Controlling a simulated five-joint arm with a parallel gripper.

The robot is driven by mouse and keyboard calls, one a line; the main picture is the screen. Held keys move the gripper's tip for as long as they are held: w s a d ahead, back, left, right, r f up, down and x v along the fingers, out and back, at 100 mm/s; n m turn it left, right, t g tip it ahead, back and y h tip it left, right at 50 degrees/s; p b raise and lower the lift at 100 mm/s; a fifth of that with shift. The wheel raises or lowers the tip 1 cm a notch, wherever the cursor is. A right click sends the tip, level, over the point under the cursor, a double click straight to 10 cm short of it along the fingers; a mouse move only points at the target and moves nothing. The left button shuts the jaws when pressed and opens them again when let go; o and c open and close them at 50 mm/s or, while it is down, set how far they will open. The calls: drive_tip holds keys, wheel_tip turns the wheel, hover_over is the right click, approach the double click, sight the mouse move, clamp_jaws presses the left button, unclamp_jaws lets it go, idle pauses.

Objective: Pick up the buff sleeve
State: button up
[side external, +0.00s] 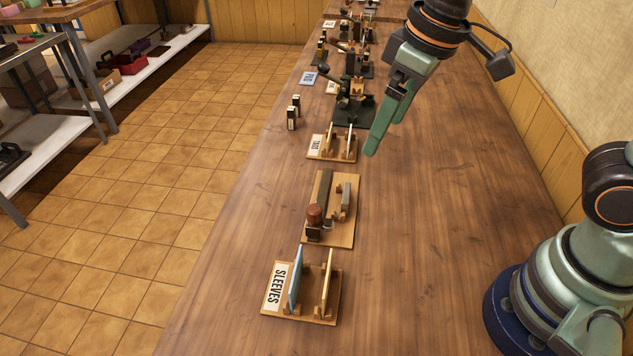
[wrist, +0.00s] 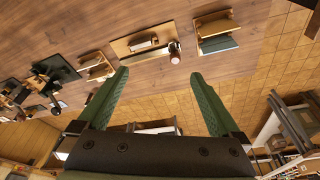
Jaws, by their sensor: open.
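The buff sleeve (side external: 327,279) is a thin, pale upright panel on the right side of a small wooden rack labelled SLEEVES (side external: 271,301), nearest the camera. A light blue sleeve (side external: 295,279) stands to its left in the same rack. In the wrist view, the buff sleeve (wrist: 214,27) and the blue sleeve (wrist: 219,44) show at the top right. My gripper (side external: 378,138) is raised over the table, well beyond the rack, near the TABS rack. In the wrist view my gripper (wrist: 158,76) is open and empty, with its green fingers apart.
A wooden press board (side external: 345,225) with a brown knob lies between the SLEEVES rack and the TABS rack (side external: 322,156). Dark fixtures (side external: 352,108) stand farther along the table. The table right of the racks is clear.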

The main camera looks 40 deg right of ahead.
drive_tip(key=d+m+t, duration=0.2)
drive_tip(key=d+m, duration=0.1)
drive_tip(key=d, duration=0.7)
drive_tip(key=shift+s+d+r+m+t+h, duration=0.2)
drive_tip(key=shift+s+r+m+t+h, duration=0.1)
drive_tip(key=shift+s+r+m+h, duration=0.1)
drive_tip(key=shift+d, duration=0.3)
drive_tip(key=c, duration=0.4)
drive_tip(key=shift+d, duration=0.15)
drive_tip(key=c, duration=0.6)
drive_tip(key=shift+o, duration=0.2)
